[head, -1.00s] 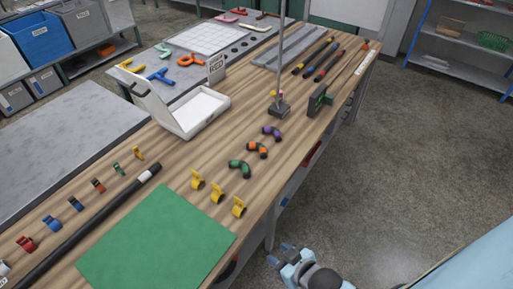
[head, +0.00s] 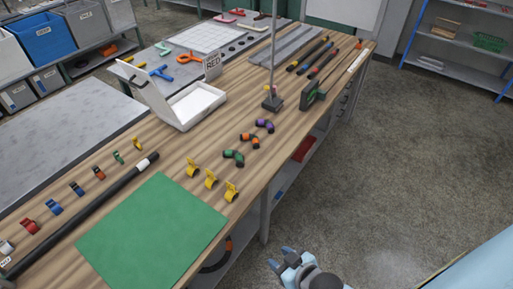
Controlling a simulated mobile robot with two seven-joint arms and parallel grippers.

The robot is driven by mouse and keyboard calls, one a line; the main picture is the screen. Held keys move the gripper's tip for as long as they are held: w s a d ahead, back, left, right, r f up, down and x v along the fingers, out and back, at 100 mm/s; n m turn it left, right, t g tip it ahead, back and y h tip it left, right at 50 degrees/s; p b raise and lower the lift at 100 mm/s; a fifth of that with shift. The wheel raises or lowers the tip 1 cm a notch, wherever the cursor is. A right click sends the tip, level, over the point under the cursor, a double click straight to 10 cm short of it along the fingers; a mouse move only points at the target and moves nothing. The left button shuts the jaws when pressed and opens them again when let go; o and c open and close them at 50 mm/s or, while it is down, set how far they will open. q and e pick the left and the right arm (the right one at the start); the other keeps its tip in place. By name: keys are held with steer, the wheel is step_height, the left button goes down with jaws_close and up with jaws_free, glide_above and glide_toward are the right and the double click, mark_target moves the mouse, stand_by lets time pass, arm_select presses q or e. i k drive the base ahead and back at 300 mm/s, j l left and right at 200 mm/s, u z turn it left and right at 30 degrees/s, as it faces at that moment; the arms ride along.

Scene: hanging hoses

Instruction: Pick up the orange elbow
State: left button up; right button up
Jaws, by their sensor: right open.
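The orange elbow (head: 250,141), with dark ends, lies on the wooden workbench (head: 205,147) between a green elbow (head: 234,158) and a purple elbow (head: 265,126). My right gripper (head: 279,258) is at the bottom of the head view, over the floor in front of the bench. It is open and empty, well apart from the elbow. My left gripper is not in view.
Several yellow clips (head: 211,179) and a green mat (head: 152,232) lie nearer me on the bench. A stand with an upright rod (head: 272,103) and a dark green block (head: 312,93) stand beyond the elbows. The floor to the right is clear.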

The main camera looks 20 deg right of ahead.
mark_target(252, 137)
steer(key=k+u, duration=0.2)
steer(key=u, duration=0.2)
steer(key=k+j+u, duration=0.1)
steer(key=u, duration=0.35)
steer(key=l+u, duration=0.25)
steer(key=u, duration=0.2)
steer(key=l+u, duration=0.3)
steer(key=u, duration=0.15)
steer(key=k+l, duration=0.1)
steer(key=l, duration=0.55)
steer(key=k+l, duration=0.1)
steer(key=l, duration=0.5)
steer(key=k+l, duration=0.1)
steer(key=l, duration=0.55)
steer(key=k+l, duration=0.1)
steer(key=l, duration=0.55)
steer(key=k+l, duration=0.1)
steer(key=l, duration=0.5)
